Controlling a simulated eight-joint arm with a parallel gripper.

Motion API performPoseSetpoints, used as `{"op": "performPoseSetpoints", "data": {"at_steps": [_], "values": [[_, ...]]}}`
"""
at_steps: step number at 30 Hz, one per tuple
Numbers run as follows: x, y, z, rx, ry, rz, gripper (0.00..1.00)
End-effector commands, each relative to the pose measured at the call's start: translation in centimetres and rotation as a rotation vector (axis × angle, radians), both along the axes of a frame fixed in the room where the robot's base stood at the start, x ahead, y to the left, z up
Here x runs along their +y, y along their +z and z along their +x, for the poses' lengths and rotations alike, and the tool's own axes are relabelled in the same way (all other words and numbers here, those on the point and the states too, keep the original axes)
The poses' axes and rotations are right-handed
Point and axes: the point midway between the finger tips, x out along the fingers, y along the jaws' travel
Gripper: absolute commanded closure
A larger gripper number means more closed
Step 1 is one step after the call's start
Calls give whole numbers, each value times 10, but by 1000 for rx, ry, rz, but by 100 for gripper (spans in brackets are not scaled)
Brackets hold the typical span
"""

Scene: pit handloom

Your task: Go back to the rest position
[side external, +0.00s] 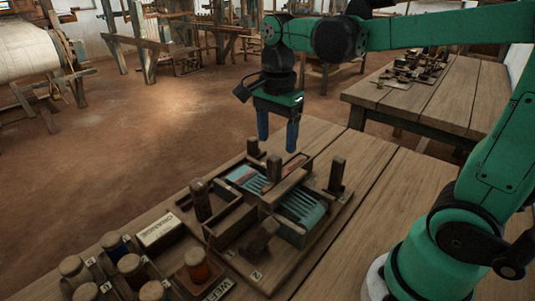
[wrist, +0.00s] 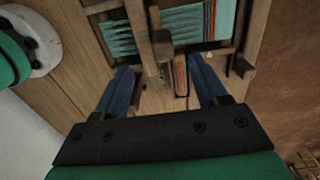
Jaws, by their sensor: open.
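My gripper (side external: 278,131) hangs above the far edge of a small wooden loom board (side external: 332,213) in the side view. Its two blue fingers are apart and point down, with nothing held between them. The board carries turquoise warp threads (side external: 301,208), wooden pegs and a crossbar (side external: 284,188). In the wrist view the gripper fingers (wrist: 164,88) are spread, and the turquoise threads (wrist: 187,20) show at the top. A narrow slot with a reddish item (wrist: 181,75) appears between the fingers, farther down.
Several capped spools (side external: 130,265) stand in holders at the front left, beside a labelled box (side external: 158,231). The wooden table (side external: 355,160) is clear right of the board. A second table (side external: 440,100) with small parts stands behind. Larger looms (side external: 150,45) line the back.

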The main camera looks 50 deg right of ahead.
Motion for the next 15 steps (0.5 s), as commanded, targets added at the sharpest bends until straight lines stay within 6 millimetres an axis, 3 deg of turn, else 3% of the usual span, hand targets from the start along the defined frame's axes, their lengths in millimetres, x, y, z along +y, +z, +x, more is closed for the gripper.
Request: {"op": "performPoseSetpoints", "data": {"at_steps": [5,15], "values": [[0,-13,0,0,0,0,34],[0,-57,0,0,0,0,34]]}}
